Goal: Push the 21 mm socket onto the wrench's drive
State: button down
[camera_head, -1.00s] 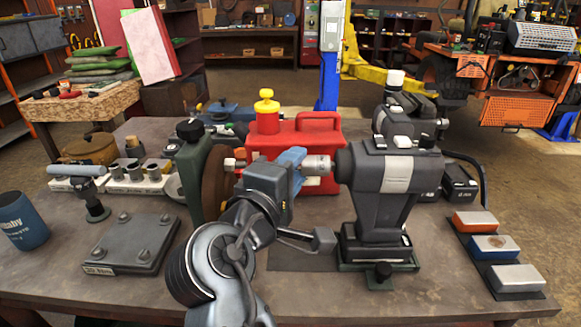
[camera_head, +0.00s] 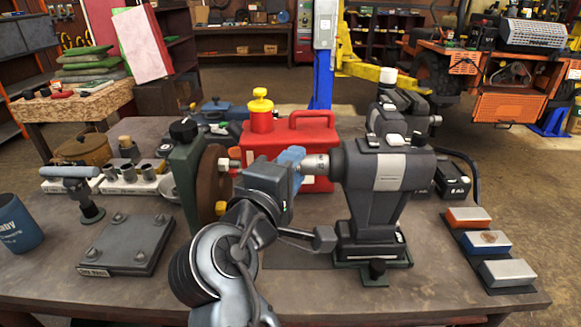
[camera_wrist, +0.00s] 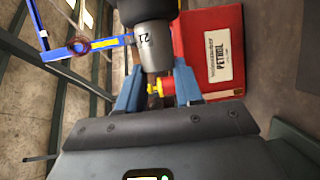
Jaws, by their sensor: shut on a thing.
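The 21 mm socket (camera_head: 316,164) is a silver-grey cylinder lying level, with its right end against the dark nose of the wrench (camera_head: 378,190). In the wrist view the socket (camera_wrist: 154,42) shows its "21" mark, and its far end meets the black nose (camera_wrist: 133,10). I cannot tell how far the drive sits inside it. My gripper (camera_head: 296,160) has blue fingers shut on the socket's near end; in the wrist view the fingers (camera_wrist: 157,78) lie on either side of it. The wrench stands upright on a dark base on the bench. The drive itself is hidden.
A dark green stand with a brown disc (camera_head: 211,180) is just left. A socket rack (camera_head: 130,185) and bolted plate (camera_head: 127,245) are further left; coloured blocks (camera_head: 487,243) lie right.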

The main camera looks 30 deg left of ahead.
jog(key=shift+a, duration=0.1)
jog(key=c, duration=0.7)
grip_release()
jog(key=shift+o, duration=0.2)
jog(key=s+d+b, duration=0.1)
jog(key=s+b, duration=0.1)
jog(key=s, duration=0.6)
jog(key=s+d+f+m+g+y, duration=0.1)
jog(key=s+d+f+m+g, duration=0.15)
jog(key=d+f, duration=0.9)
jog(key=s+d+f+m+g+y, duration=0.1)
jog(key=s+d+f+m, duration=0.25)
jog(key=d+f, duration=0.75)
jog(key=s+d+m+h, duration=0.1)
jog(key=s+d+m, duration=0.5)
jog(key=s+d, duration=0.65)
jog(key=s+d+r+m+t+h, duration=0.1)
jog(key=s+d+r+m+h, duration=0.2)
jog(key=s+d+r+m, duration=0.5)
jog(key=s, duration=0.2)
jog(key=shift+s+d+h, duration=0.25)
jog(key=shift+s+h, duration=0.05)
jog(key=shift+s, duration=0.05)
